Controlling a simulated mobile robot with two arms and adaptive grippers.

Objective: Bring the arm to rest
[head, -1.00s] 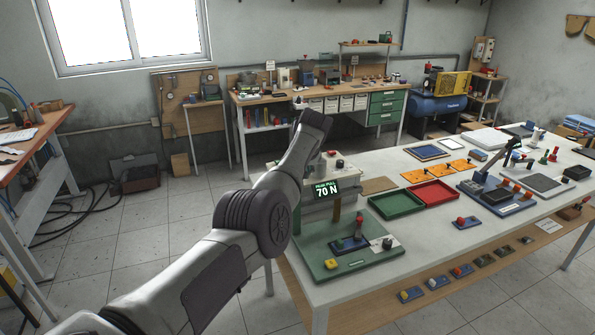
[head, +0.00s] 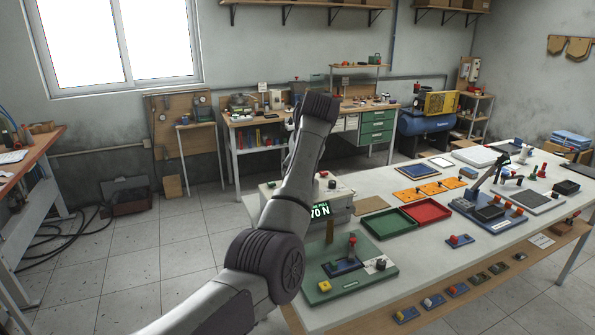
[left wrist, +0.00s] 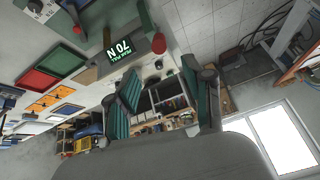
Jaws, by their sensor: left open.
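My left arm (head: 300,185) rises from the bottom of the head view, bent at the elbow, with its upper link pointing up in front of the table. Its gripper fingers cannot be made out there. In the left wrist view, my left gripper (left wrist: 160,76) shows two green-ridged fingers spread apart, with nothing between them. The room appears upside down in that view. My right gripper is in neither view.
The white table (head: 350,300) on the right holds a pull tester with a 70 N display (head: 318,211), a green tray (head: 383,222) and a red tray (head: 427,211). The arm partly covers the tester. Tiled floor (head: 150,255) lies open to the left.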

